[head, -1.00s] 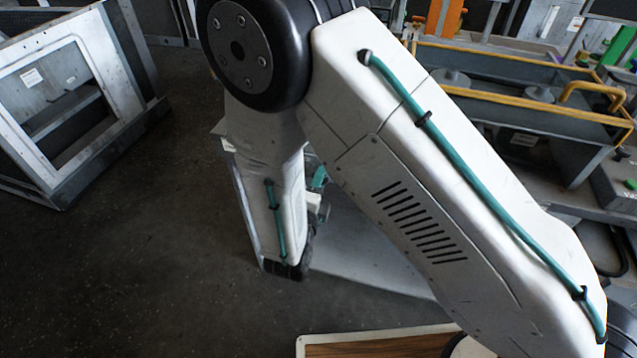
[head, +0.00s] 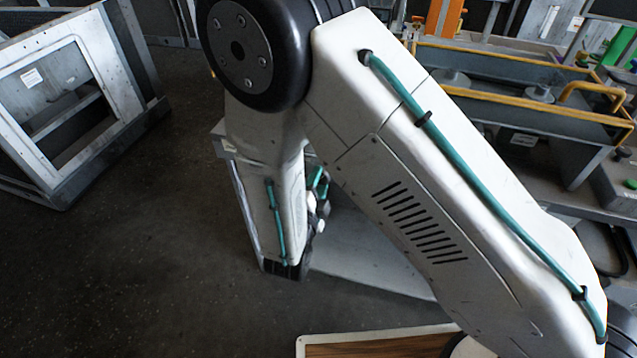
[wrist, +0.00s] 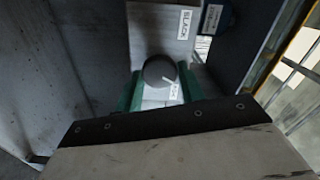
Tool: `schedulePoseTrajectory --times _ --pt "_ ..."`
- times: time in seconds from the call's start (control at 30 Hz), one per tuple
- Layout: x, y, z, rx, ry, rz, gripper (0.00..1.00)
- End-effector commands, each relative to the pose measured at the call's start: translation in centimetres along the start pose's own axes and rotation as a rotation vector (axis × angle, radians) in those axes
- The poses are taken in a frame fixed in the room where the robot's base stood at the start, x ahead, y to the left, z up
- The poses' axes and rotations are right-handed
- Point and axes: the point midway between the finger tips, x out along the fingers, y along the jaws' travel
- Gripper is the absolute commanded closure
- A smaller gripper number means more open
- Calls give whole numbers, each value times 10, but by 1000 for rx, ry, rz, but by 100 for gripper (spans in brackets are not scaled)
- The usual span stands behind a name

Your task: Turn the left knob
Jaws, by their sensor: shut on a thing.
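A round dark grey knob (wrist: 158,70) with a white pointer line sits on a light plate in the wrist view. The pointer line points to the lower right. My gripper (wrist: 160,80) has its green fingers on either side of this knob and is shut on it. A label reading "SLACK" (wrist: 185,24) is on the plate above the knob, and another white label (wrist: 174,91) shows partly below it. In the head view my own arm hides the knob and the fingertips.
A dark blue part with a label (wrist: 215,18) is right of the plate in the wrist view. Grey walls (wrist: 85,50) flank the knob. In the head view a metal frame (head: 70,105) stands left, and a yellow-railed grey bench (head: 520,100) is at the right. Floor between is clear.

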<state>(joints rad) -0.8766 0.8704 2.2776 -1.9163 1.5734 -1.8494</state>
Motion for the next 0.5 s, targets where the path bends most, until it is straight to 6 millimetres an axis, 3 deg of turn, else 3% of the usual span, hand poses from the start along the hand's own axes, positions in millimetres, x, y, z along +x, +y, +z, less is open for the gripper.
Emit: schedulePoseTrajectory --times 0.13,0.17,0.23,0.5 --pt "-1 1 1 0 -5 1 84" --pt "-1 1 1 0 -5 1 56" --pt "-1 1 1 0 -4 1 40" --pt "0 0 0 0 -1 1 40"
